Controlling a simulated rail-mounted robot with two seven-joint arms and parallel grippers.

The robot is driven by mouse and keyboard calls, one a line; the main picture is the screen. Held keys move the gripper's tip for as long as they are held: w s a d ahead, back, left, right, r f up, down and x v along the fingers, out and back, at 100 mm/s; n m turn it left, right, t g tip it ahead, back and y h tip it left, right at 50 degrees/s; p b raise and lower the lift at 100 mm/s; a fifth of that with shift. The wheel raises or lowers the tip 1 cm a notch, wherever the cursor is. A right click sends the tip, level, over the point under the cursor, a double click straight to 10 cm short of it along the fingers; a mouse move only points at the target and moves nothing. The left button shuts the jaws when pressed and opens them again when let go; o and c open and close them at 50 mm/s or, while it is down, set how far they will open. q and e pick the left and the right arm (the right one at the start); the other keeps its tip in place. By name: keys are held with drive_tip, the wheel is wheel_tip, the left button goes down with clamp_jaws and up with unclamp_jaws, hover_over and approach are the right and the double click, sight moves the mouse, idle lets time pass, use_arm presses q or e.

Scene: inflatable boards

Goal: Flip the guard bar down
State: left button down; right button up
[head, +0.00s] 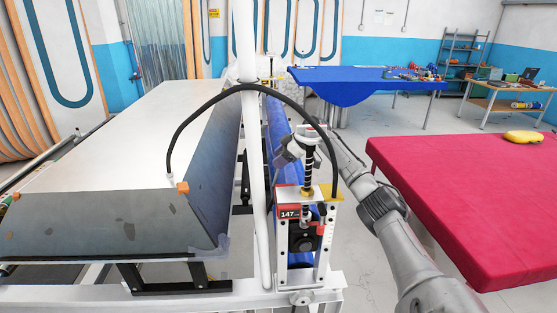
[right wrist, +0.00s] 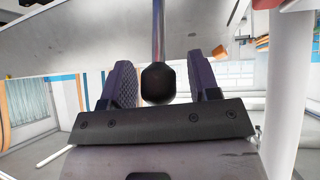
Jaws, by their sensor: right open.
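My right gripper (head: 288,156) is beside the machine head marked 147 (head: 289,213), partly hidden by the black spring post and hose. In the right wrist view my right gripper (right wrist: 162,82) is open. A thin metal rod with a dark round knob (right wrist: 158,84) shows between its two fingers, with a gap on each side. Whether the knob is level with the fingertips I cannot tell. I cannot tell for sure whether this rod belongs to the guard bar. A white upright pole (head: 246,130) stands left of the machine head. My left gripper is not in view.
A long pale table (head: 130,125) with a grey sloped front lies at left. A black hose (head: 205,103) arches from it to the machine. A blue roll (head: 278,120) runs behind the machine.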

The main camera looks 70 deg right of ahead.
drive_tip(key=b+v, duration=0.3)
drive_tip(key=v, duration=1)
